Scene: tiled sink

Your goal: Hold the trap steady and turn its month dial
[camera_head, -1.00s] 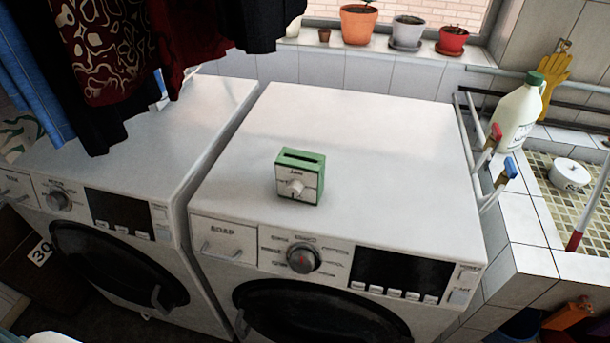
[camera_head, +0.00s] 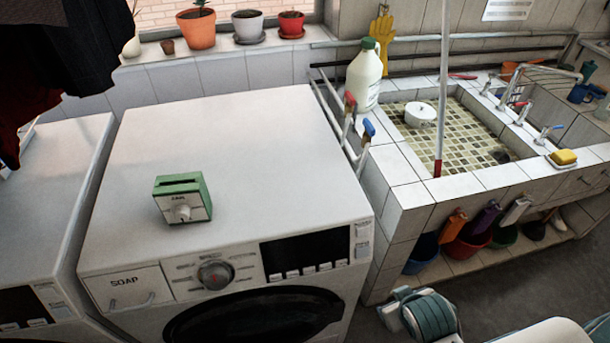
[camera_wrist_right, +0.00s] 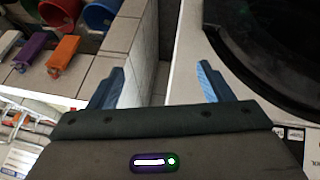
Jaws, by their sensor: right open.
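The trap is a small green box (camera_head: 183,199) with a slot in its top and a white front plate. It stands upright on top of the washing machine (camera_head: 258,140), near its front left in the head view. Its dial (camera_head: 182,212) is a pale round knob on the front plate; the lettering is too small to read. My right gripper (camera_wrist_right: 160,85) shows in the right wrist view with its two blue fingers spread and nothing between them. It is low, in front of the washing machine, away from the trap. My left gripper is not in view.
Red and blue handled taps (camera_head: 358,130) stick up beside the machine. The machine top around the trap is clear.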

